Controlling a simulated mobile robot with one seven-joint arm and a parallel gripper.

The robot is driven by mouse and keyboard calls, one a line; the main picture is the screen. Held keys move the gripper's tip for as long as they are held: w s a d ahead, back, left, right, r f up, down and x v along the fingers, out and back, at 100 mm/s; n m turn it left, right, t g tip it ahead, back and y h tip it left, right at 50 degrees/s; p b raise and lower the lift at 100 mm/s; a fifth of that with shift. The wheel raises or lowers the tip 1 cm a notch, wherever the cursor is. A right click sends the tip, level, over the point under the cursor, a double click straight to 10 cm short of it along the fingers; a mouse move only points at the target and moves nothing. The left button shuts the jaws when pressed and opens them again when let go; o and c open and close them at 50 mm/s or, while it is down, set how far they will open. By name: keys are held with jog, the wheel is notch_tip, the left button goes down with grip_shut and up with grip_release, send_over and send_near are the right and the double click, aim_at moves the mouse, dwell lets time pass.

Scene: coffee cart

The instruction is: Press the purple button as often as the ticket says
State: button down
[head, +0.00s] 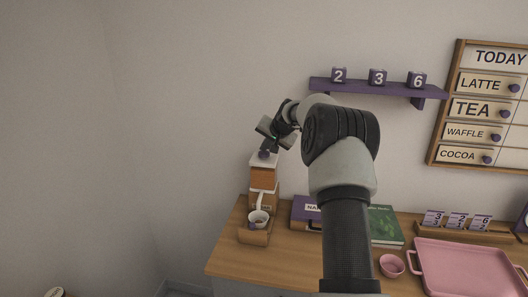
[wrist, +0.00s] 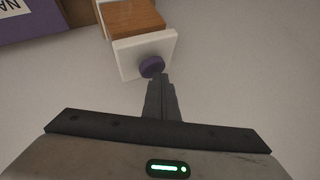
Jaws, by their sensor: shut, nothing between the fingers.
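The purple button (wrist: 152,66) sits on the white top of a dispenser with a wooden body; in the head view the dispenser (head: 263,178) stands at the left end of the counter, and the button (head: 264,153) is partly hidden by my gripper. My gripper (wrist: 158,78) is shut and empty, its fingertips right at the button's edge in the wrist view. I cannot tell whether they touch it. In the head view my gripper (head: 269,147) is just above the dispenser. Small purple-and-white cards (head: 457,221) with digits stand in a wooden rack; I cannot tell which one is the ticket.
A white cup (head: 258,218) is at the dispenser's foot. A purple box (head: 304,210), green book (head: 384,225), pink bowl (head: 391,265) and pink tray (head: 462,270) lie rightward. A purple shelf (head: 375,88) holds number blocks 2, 3, 6. A menu board (head: 457,152) hangs right.

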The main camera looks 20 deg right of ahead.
jog(key=shift+r+p, duration=0.3)
jog(key=shift+r, duration=0.45)
jog(key=shift+r+p, duration=1.7)
jog(key=shift+r, duration=0.8)
dwell(0.4)
notch_tip(320, 180, up, 4)
jog(key=shift+f+p, duration=0.1)
jog(key=shift+p, duration=0.9)
jog(key=b, duration=0.5)
send_over(266, 154)
jog(key=shift+a+f, duration=0.1)
jog(key=shift+f, duration=4.25)
